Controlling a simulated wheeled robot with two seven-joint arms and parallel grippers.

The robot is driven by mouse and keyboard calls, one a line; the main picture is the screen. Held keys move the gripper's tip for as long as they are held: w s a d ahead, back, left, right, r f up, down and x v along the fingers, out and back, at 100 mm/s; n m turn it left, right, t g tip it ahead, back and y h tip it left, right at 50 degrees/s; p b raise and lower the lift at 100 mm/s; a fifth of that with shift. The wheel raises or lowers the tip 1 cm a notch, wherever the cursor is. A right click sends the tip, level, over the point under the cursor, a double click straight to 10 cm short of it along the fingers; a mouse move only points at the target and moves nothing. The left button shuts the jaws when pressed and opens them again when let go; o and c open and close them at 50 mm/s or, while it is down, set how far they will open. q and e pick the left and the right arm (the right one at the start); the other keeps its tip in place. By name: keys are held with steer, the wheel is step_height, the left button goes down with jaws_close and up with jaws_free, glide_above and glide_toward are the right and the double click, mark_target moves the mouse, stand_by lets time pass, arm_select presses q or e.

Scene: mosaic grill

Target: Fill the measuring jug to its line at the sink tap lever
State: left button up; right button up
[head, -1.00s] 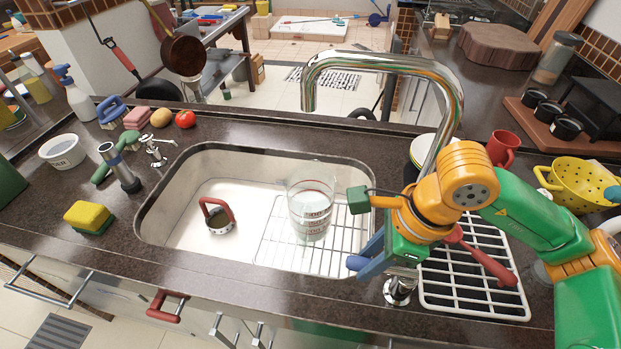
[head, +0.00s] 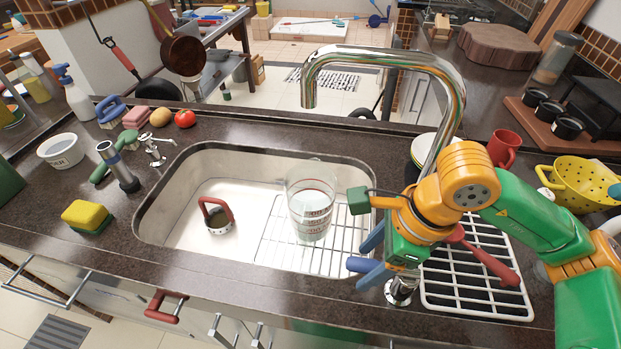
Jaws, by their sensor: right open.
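The clear measuring jug (head: 312,212) stands upright on the wire rack in the sink (head: 180,225), below the tap's spout. It has red and dark markings; a pale surface shows inside, but I cannot tell the water level for certain. The chrome tap (head: 380,62) arches over the sink, and no stream shows at its mouth. A red lever (head: 490,263) slopes down right from behind my right gripper. My right gripper (head: 366,252) is open and empty, its blue fingers pointing left, right of the jug and apart from it. My left gripper is not in view.
A red-handled round object (head: 217,215) lies in the sink's left part. A white drying rack (head: 470,295) is at the right, with a red mug (head: 504,147) and yellow colander (head: 578,183) behind. A sponge (head: 87,216) sits left. The counter's front strip is clear.

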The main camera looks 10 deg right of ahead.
steer(key=shift+r, duration=0.1)
step_height(320, 180, up, 7)
steer(key=p, duration=0.5)
